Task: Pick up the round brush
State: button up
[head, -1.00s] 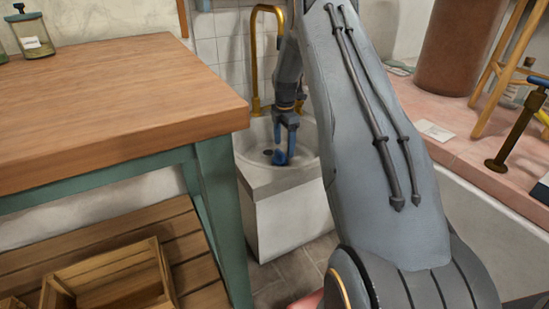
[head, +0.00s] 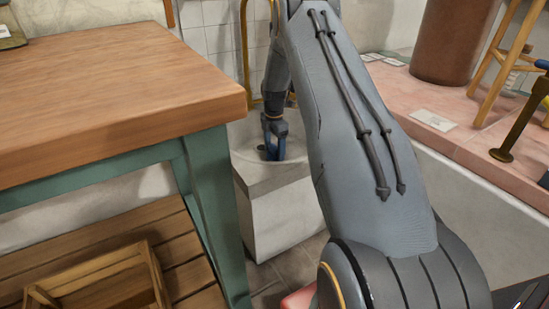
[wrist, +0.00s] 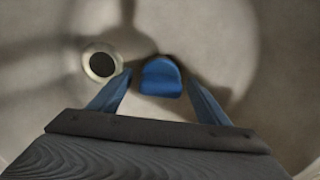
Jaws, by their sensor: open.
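My gripper (head: 274,152) reaches down into the pale basin (head: 238,171) in the head view, its blue fingers pointing downward. In the wrist view my gripper (wrist: 156,74) is open, one blue finger on each side. A small blue rounded thing (wrist: 161,79), apparently the round brush, lies in the basin between the fingertips. Gaps show on both sides of it, and I cannot tell its height relative to the tips. In the head view I cannot separate it from the blue fingers.
A dark round drain (wrist: 101,62) lies left of the blue thing. A brass tap (head: 245,50) rises behind the basin. A wooden worktable (head: 110,80) with green legs stands close on the left, above a slatted shelf with a crate (head: 110,280). A pink ledge (head: 440,100) runs along the right.

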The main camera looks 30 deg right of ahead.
jog(key=shift+f, duration=0.15)
jog(key=shift+c, duration=0.2)
jog(key=shift+d, duration=0.1)
jog(key=c, duration=1.2)
